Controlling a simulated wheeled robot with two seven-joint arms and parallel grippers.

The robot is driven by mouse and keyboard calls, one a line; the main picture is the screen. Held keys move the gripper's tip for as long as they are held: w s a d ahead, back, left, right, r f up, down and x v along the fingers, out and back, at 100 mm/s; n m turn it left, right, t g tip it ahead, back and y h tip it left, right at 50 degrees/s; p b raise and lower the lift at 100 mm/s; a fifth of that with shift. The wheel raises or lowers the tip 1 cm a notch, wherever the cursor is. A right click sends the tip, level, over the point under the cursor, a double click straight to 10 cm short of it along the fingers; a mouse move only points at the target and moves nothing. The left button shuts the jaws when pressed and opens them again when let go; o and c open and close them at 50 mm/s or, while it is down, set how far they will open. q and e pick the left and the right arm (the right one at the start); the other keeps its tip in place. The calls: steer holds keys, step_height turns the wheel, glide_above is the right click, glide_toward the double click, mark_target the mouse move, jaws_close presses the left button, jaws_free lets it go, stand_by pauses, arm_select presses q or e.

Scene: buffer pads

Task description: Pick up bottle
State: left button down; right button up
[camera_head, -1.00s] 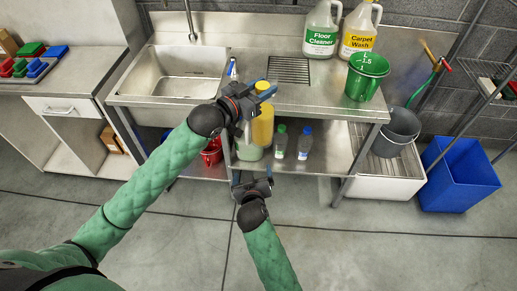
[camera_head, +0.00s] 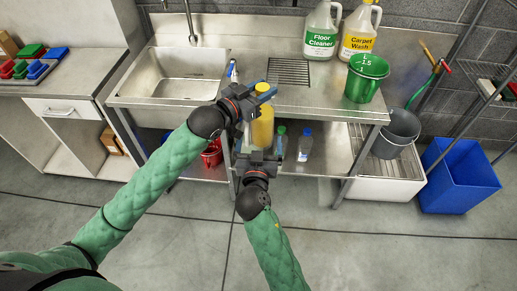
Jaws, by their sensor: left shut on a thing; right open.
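A yellow bottle (camera_head: 263,128) is upright just in front of the counter edge. My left gripper (camera_head: 259,104) is shut on it near its upper part. My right gripper (camera_head: 259,152) is open, below and close to the yellow bottle's lower end; contact cannot be told. A clear bottle with a green cap (camera_head: 281,139) and one with a blue cap (camera_head: 305,146) stand on the lower shelf to the right. The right gripper partly hides the green-capped bottle.
The steel counter (camera_head: 313,101) holds a green bucket (camera_head: 366,80), a Floor Cleaner jug (camera_head: 321,35) and a Carpet Wash jug (camera_head: 358,35). A blue bin (camera_head: 459,177) stands at the right. Floor in front is clear.

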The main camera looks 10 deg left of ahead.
mark_target(262, 121)
steer(key=w, duration=0.9)
steer(key=shift+a, duration=0.2)
steer(key=c, duration=1.2)
arm_select(q)
steer(key=c, duration=1.4)
jaws_free()
steer(key=shift+r, duration=0.1)
arm_select(e)
steer(key=shift+r, duration=0.1)
steer(key=c, duration=0.4)
arm_select(q)
steer(key=o, duration=0.6)
steer(key=shift+c, duration=0.2)
arm_select(e)
steer(key=shift+o, duration=0.2)
